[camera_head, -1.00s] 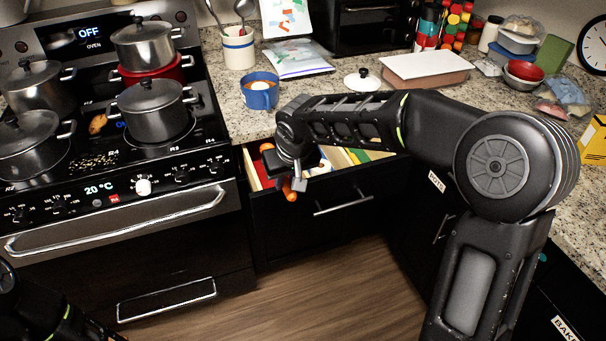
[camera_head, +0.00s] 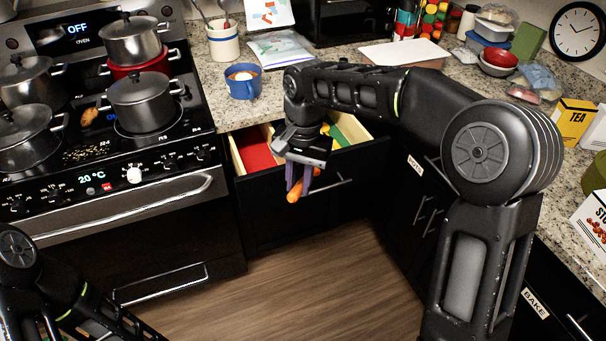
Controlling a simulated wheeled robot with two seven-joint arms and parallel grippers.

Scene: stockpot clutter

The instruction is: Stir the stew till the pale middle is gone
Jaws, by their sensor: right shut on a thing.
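A blue two-handled pot (camera_head: 236,90) stands on the counter right of the stove, with orange-brown contents and a pale round middle (camera_head: 243,74). My right gripper (camera_head: 299,186) points down in front of the open drawer (camera_head: 265,184). It is shut on an orange rod-like thing (camera_head: 294,197), held tilted between purplish fingers; what it is exactly is unclear. My left arm shows at the lower left, but its gripper is out of view. Several grey lidded pots, such as the front right one (camera_head: 141,101), stand on the stove; their contents are hidden.
The drawer holds a red piece and green and yellow things. A utensil crock (camera_head: 223,42) and a clear bag (camera_head: 280,50) stand behind the blue pot. A tea box (camera_head: 573,122) and bowls (camera_head: 499,61) are at the right. The floor (camera_head: 310,290) is clear.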

